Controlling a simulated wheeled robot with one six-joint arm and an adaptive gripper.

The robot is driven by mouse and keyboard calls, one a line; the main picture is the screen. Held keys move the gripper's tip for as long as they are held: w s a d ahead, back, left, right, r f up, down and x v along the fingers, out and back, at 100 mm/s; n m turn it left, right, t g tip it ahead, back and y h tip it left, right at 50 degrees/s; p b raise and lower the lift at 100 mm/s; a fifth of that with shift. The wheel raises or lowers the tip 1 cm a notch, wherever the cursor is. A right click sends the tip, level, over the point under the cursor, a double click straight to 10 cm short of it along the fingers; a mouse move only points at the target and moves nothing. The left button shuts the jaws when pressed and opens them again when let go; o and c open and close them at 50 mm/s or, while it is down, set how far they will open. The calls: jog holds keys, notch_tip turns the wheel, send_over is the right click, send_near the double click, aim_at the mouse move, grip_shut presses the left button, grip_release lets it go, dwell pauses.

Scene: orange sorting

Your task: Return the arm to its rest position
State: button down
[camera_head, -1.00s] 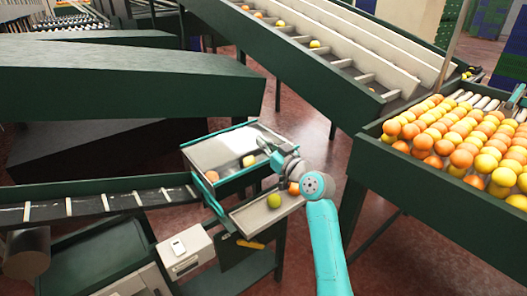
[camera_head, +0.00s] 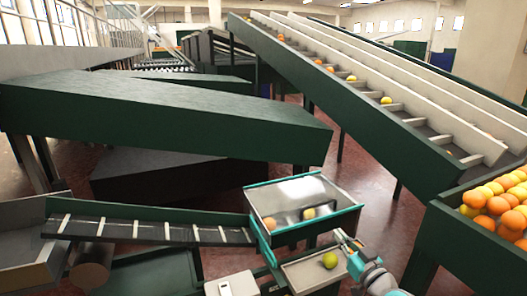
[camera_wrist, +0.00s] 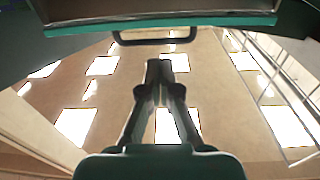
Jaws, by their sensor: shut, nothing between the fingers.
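My gripper (camera_wrist: 160,68) is shut with nothing between its fingers. In the wrist view its fingers point up toward the ceiling and its lit panels. In the head view my teal and grey arm (camera_head: 372,277) is at the bottom right, beside the small sorting stand; the fingertips are hard to make out there. A green-yellow fruit (camera_head: 330,260) lies on the stand's lower tray (camera_head: 305,272), close to the arm.
A teal-edged bin (camera_head: 290,190) above the tray holds a yellow fruit (camera_head: 309,213) and an orange one (camera_head: 270,223). A slatted conveyor (camera_head: 150,231) runs in from the left. A large crate of oranges and lemons (camera_head: 447,215) stands at right. Red floor (camera_head: 365,195) is open between.

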jog(key=s+a+f+m+g+h, duration=0.1)
jog(key=s+a+f+m+h, duration=0.15)
jog(key=s+f, duration=0.95)
jog(key=s+a+f+m+g+h, duration=0.1)
jog(key=s+a+f+m+h, duration=0.15)
jog(key=s+f, duration=0.9)
jog(key=s+r, duration=0.3)
jog(key=s, duration=0.7)
jog(key=s+a+r+n, duration=0.1)
jog(key=s+r, duration=0.3)
jog(key=s, duration=0.6)
jog(key=s+a+r+n+g, duration=0.1)
jog(key=s+r, duration=0.3)
jog(key=s, duration=0.7)
jog(key=shift+a, duration=0.2)
